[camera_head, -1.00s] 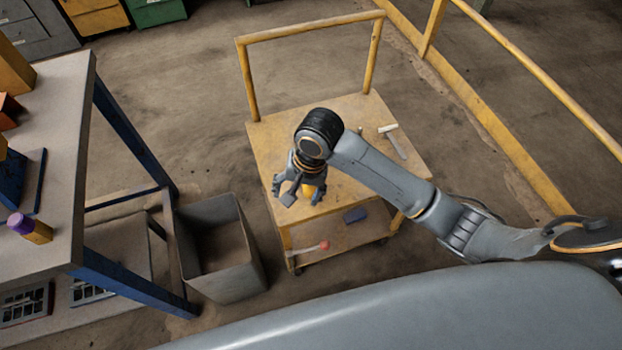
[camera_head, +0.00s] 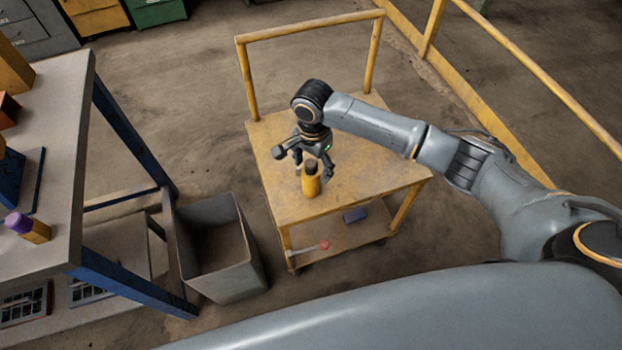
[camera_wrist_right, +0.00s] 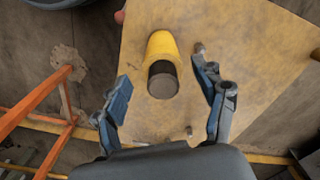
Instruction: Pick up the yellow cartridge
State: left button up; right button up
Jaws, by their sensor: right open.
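The yellow cartridge (camera_head: 310,184) with a dark cap stands upright on the top of the yellow cart (camera_head: 367,172), near its front left. It also shows in the right wrist view (camera_wrist_right: 161,47), its dark end toward the camera. My right gripper (camera_head: 304,163) is open and empty, just behind and above the cartridge. In the wrist view the open fingers (camera_wrist_right: 162,72) lie on either side of the cartridge's dark end, with gaps on both sides; I see no contact. My left gripper is not in view.
A grey open bin (camera_head: 219,250) stands left of the cart. A workbench (camera_head: 56,140) with a purple-capped cartridge (camera_head: 28,228) is at the far left. A yellow rail (camera_head: 545,85) runs at right.

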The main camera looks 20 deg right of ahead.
jog(key=shift+w+a+f, duration=0.1)
jog(key=shift+w+f, duration=0.05)
jog(key=shift+f, duration=2.6)
grip_shut()
